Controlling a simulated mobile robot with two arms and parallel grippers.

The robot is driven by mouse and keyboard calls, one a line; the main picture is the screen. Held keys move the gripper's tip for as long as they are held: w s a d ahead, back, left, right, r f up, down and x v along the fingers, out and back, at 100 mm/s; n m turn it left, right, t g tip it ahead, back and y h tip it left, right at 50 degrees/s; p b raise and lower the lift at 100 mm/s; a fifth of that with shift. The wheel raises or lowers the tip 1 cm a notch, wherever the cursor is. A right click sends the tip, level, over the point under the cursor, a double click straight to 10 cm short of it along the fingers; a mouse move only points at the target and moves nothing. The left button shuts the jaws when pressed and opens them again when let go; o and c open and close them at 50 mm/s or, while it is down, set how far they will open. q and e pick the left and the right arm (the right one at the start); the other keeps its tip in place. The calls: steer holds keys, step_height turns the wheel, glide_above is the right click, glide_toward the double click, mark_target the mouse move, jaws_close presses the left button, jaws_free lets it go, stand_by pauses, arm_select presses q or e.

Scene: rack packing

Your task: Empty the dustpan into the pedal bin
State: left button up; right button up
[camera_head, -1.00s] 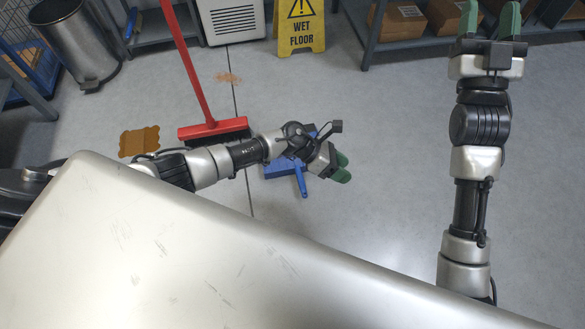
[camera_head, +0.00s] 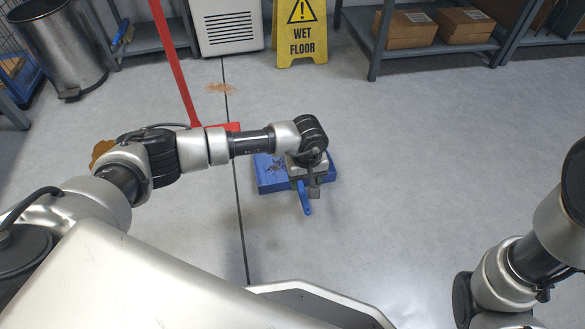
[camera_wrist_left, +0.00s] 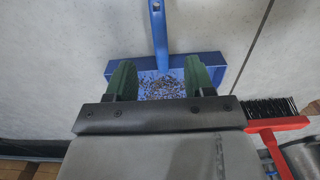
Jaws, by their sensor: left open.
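The blue dustpan (camera_head: 268,181) lies on the floor, with dark debris in its pan and its handle (camera_head: 307,204) toward me. My left gripper (camera_head: 308,168) points down above it and covers part of it in the head view. In the left wrist view, the green fingers (camera_wrist_left: 160,78) are open and spread across the dustpan (camera_wrist_left: 209,60); its debris (camera_wrist_left: 165,87) shows between them. The handle (camera_wrist_left: 158,30) runs away to the top, not between the fingers. A grey metal bin (camera_head: 62,48) stands at the far left. My right gripper is out of view.
A red broom (camera_head: 173,60) stands behind my left arm. A yellow wet-floor sign (camera_head: 300,34) and a white unit (camera_head: 227,25) stand at the back. A brown spill (camera_head: 220,88) marks the floor. Shelves with boxes (camera_head: 402,28) line the back right. The right floor is clear.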

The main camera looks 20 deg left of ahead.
mark_target(304, 198)
arm_select(q)
steer(key=shift+f, duration=0.15)
step_height(304, 198, down, 7)
steer(key=b, duration=0.5)
steer(key=shift+f, duration=0.85)
jaws_close()
steer(key=shift+r, duration=0.1)
